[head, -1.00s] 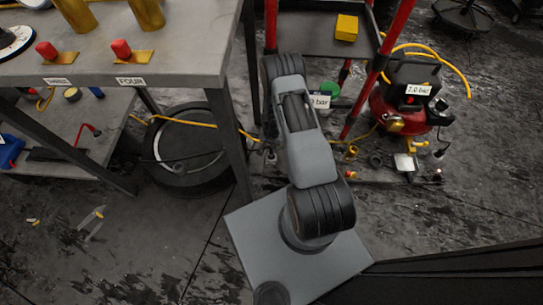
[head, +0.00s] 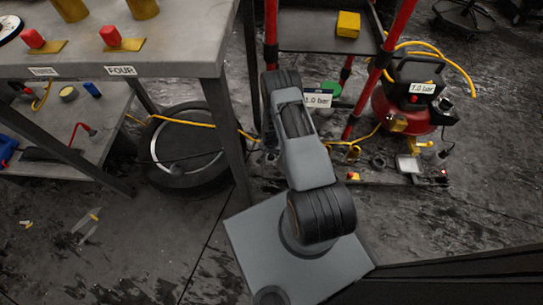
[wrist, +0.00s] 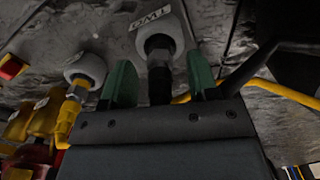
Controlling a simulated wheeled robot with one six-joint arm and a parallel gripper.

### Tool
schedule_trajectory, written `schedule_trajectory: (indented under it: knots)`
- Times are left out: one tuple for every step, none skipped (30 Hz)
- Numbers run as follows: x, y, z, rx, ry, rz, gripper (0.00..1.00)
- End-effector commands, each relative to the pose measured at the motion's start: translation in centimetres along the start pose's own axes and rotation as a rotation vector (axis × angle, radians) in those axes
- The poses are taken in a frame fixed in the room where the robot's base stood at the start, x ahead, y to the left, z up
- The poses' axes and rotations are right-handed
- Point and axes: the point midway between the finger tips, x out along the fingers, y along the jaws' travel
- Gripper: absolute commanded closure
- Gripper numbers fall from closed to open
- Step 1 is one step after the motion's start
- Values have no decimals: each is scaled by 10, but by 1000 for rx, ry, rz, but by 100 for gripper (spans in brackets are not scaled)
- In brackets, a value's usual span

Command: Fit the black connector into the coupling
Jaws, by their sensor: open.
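In the wrist view my gripper (wrist: 160,82) is open, with one green fingertip on each side of a black connector (wrist: 159,88). A gap shows between the connector and each fingertip. The connector lines up with the metal end of a light grey, labelled coupling (wrist: 158,32). They appear to meet, but I cannot tell how fully they are joined. The connector's lower end is hidden behind my gripper body. In the head view my arm hides the gripper and the connector.
A second grey coupling (wrist: 86,68) with a yellow fitting is at the left in the wrist view. A yellow hose (wrist: 280,90) runs at right. The head view shows a red compressor (head: 408,108), a red-post rack (head: 372,80) and a workbench (head: 190,50).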

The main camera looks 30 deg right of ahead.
Motion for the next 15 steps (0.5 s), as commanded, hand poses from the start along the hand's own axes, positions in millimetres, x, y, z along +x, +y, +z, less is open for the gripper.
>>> schedule_trajectory:
  knots:
    - [0,0,0,0,0,0,46]
    - [0,0,0,0,0,0,48]
    - [-1,0,0,0,0,0,52]
    - [-1,0,0,0,0,0,55]
    - [-1,0,0,0,0,0,58]
    - [-1,0,0,0,0,0,62]
    - [-1,0,0,0,0,0,65]
    - [-1,0,0,0,0,0,68]
    - [-1,0,0,0,0,0,71]
    - [-1,0,0,0,0,0,74]
    - [-1,0,0,0,0,0,77]
    - [-1,0,0,0,0,0,81]
    - [-1,0,0,0,0,0,84]
    - [-1,0,0,0,0,0,87]
    - [-1,0,0,0,0,0,91]
